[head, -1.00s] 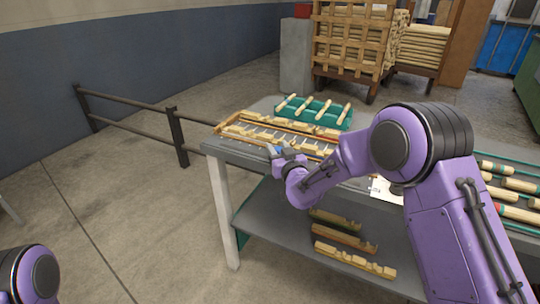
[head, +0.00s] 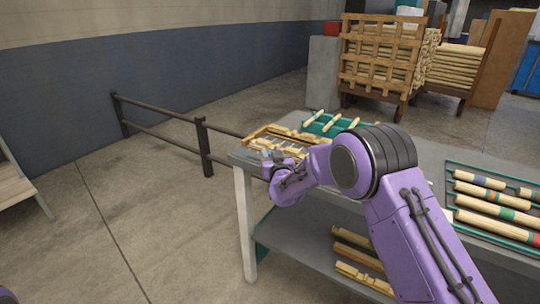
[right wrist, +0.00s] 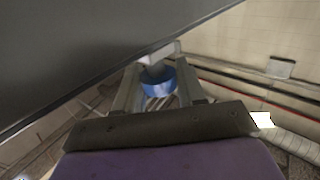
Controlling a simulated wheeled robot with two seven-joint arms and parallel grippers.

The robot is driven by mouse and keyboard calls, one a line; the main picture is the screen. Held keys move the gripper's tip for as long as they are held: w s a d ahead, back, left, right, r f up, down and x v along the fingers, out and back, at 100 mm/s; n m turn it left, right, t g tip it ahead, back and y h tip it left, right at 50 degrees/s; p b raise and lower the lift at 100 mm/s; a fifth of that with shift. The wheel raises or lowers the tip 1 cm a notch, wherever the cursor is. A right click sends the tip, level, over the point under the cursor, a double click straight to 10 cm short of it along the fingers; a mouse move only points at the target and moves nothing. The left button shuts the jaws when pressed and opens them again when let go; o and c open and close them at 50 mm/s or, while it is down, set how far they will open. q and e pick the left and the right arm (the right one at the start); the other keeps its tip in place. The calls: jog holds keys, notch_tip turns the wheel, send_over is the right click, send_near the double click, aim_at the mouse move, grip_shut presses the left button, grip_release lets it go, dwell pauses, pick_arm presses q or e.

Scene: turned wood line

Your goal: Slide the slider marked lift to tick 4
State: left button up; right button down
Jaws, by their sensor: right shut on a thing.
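My right gripper (head: 272,160) is at the front left corner of the grey workbench (head: 415,160), low against its edge. In the right wrist view its two fingers (right wrist: 157,88) are shut on a blue round knob (right wrist: 158,86) with a pale piece (right wrist: 160,54) beyond it. I cannot read any marking, so I cannot tell whether this knob belongs to the slider marked lift. No tick marks are legible. In the head view, the gripper and arm hide part of the bench front. My left gripper is out of view.
Notched wooden pieces (head: 290,133) and a green rack (head: 335,125) with turned sticks lie on the bench. More turned pieces (head: 500,199) are at the right. A lower shelf (head: 300,236) holds wooden blocks. A dark railing (head: 204,146) stands left of the bench.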

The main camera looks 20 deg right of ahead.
jog(key=c, duration=0.9)
grip_release()
jog(key=shift+a+f, duration=0.1)
jog(key=shift+a, duration=0.05)
jog(key=shift+o, duration=0.6)
jog(key=shift+a, duration=0.1)
jog(key=shift+s, duration=0.1)
jog(key=b+v, duration=0.1)
jog(key=v, duration=0.9)
jog(key=shift+s, duration=0.2)
